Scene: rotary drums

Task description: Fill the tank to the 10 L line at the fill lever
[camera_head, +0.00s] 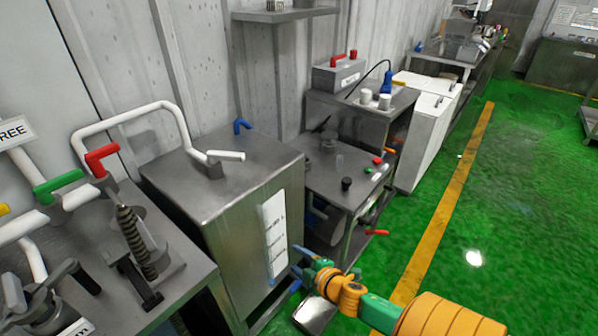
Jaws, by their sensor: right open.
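The tank is a grey metal box (225,195) at the centre left. A white scale strip (274,222) with dark marks runs down its front face; the marks are too small to read. A bluish band (277,262) shows at the strip's lower part. A white pipe with a white handle (226,155) reaches over the tank top, and a blue handle (242,125) stands at its back edge. I cannot tell which handle is the fill lever. My right gripper (298,262) is open and empty, in front of the tank's right side near the scale. My left gripper is not in view.
A bench (180,285) at left carries a red lever (101,160), a green lever (58,186) and a spring. A low metal table (325,180) with small knobs stands right of the tank. White cabinets (428,115) stand beyond. The green floor (510,180) at right is clear.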

